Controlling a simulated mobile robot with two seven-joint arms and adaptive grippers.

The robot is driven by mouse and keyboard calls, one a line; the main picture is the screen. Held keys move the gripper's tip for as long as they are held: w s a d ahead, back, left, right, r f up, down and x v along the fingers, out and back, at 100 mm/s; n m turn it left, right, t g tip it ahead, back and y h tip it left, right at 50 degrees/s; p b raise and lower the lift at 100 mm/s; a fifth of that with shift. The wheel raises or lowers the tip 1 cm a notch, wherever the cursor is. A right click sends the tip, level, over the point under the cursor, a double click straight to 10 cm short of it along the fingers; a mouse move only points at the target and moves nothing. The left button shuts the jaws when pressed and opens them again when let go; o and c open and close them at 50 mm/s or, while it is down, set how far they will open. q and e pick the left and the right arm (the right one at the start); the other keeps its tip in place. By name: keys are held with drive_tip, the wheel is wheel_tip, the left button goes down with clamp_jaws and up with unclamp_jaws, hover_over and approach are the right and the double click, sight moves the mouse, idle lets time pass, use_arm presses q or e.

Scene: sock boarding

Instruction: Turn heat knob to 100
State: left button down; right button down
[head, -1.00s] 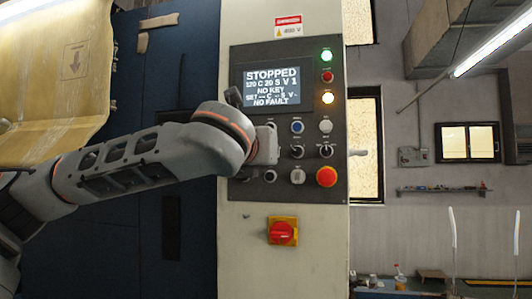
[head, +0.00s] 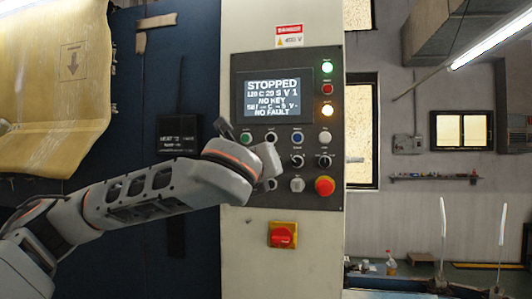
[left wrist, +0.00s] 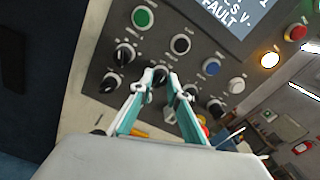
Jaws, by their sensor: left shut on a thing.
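The control panel (head: 287,100) stands upright, with several black knobs in rows below its buttons. In the left wrist view, my left gripper (left wrist: 161,76) has its fingertips closed on a black knob (left wrist: 160,77) in the second row, below the black button (left wrist: 181,44). The knob labels are too small to read, and its pointer is hidden by the fingertips. In the head view, my left gripper (head: 268,160) reaches the panel's left part and covers that knob. The screen (head: 272,98) reads STOPPED, 120 C 20 S V 1, NO KEY, NO FAULT. My right gripper is not in view.
Beside the held knob are another knob to its left (left wrist: 123,53) and one to its right (left wrist: 190,92). A red emergency button (head: 325,186) sits at the panel's lower right. A red switch on a yellow plate (head: 282,235) is below.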

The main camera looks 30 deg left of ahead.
use_arm(q)
drive_tip(key=shift+d+f+n+p, duration=0.1)
drive_tip(key=shift+n+p, duration=1.95)
drive_tip(key=shift+n, duration=3.85)
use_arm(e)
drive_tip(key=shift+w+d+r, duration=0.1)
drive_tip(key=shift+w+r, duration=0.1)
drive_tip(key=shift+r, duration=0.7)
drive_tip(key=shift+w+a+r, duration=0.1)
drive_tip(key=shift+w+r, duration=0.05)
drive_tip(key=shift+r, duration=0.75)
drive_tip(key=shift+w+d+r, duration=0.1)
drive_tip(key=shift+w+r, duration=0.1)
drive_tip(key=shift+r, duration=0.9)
use_arm(q)
drive_tip(key=c, duration=1.9)
unclamp_jaws()
